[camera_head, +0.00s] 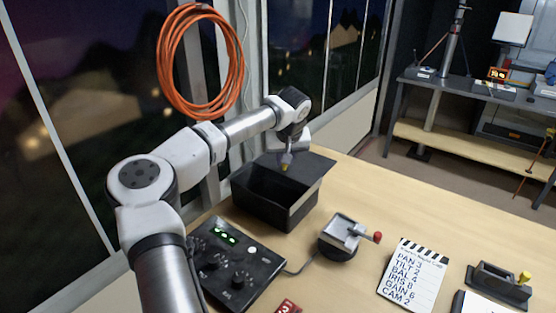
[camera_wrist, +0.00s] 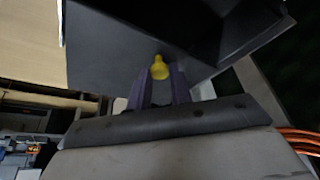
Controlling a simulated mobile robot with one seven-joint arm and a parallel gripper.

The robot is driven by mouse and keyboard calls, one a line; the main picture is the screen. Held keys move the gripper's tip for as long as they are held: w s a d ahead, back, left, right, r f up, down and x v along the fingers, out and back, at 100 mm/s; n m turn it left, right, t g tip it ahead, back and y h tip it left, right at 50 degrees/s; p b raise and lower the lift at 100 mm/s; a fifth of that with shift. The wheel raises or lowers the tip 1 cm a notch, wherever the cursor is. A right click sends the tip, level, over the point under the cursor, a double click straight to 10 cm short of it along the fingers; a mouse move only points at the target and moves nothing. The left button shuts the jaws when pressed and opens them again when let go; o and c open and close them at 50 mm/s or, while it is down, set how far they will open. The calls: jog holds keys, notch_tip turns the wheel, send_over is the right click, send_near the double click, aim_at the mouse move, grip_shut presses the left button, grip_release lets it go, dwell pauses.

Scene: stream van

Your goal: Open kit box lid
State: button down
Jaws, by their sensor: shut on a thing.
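The dark kit box (camera_head: 280,203) stands on the wooden table near the window wall, and its inside shows from above. Its flat dark lid (camera_head: 310,166) is raised at the back right side of the box. A yellow knob (camera_head: 285,168) sits on the lid. My gripper (camera_head: 286,160) is shut on this knob. In the wrist view, the knob (camera_wrist: 159,68) is between the two fingertips (camera_wrist: 160,82), with the lid (camera_wrist: 100,50) behind it and part of the box (camera_wrist: 240,30) at the upper right.
A control panel (camera_head: 238,262) lies in front of the box. A joystick unit (camera_head: 342,238) stands to its right, with a notepad (camera_head: 414,274) and a dark holder (camera_head: 499,285) farther right. An orange cable coil (camera_head: 240,65) hangs by the window.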

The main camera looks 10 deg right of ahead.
jog(key=c, duration=1.3)
grip_release()
jog(key=shift+o, duration=0.2)
jog(key=shift+r, duration=0.15)
jog(key=b+v, duration=0.3)
jog(key=v, duration=1)
jog(key=shift+s+r, duration=0.2)
jog(key=shift+r, duration=0.05)
